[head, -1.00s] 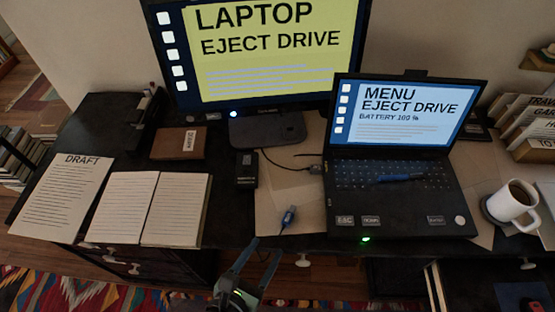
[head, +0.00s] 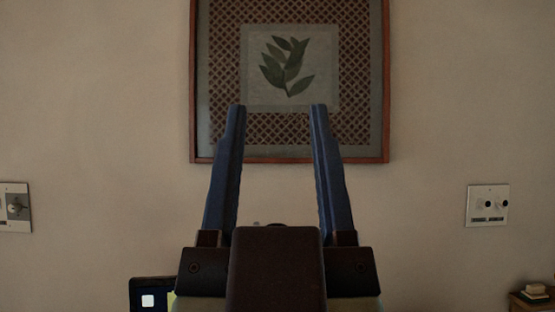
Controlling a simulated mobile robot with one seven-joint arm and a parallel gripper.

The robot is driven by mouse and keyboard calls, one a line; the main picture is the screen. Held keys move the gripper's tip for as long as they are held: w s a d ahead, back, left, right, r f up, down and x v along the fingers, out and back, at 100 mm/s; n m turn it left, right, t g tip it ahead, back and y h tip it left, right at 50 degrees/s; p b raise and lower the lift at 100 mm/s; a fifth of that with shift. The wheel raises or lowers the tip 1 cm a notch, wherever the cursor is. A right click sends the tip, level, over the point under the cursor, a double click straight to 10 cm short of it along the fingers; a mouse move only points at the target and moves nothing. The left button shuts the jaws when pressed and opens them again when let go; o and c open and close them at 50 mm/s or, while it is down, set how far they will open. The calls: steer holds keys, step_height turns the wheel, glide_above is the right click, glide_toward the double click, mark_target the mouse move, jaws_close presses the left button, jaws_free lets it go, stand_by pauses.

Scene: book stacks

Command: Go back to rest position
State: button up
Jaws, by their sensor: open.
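My gripper (head: 279,106) is raised in the middle of the head view, its two blue fingers pointing up. The fingers are wide apart with nothing between them. Behind them are the wall and the lower part of a framed leaf picture (head: 288,75). No object is held.
A beige wall (head: 100,110) fills most of the view. A wall plate (head: 14,207) is at the left and another (head: 487,206) at the right. A dark screen corner (head: 150,294) shows at the bottom left. Small stacked items (head: 535,292) sit at the bottom right.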

steer(key=shift+s+r, duration=0.1)
step_height(320, 180, up, 4)
steer(key=p, duration=0.4)
steer(key=shift+r, duration=0.1)
stand_by(0.9)
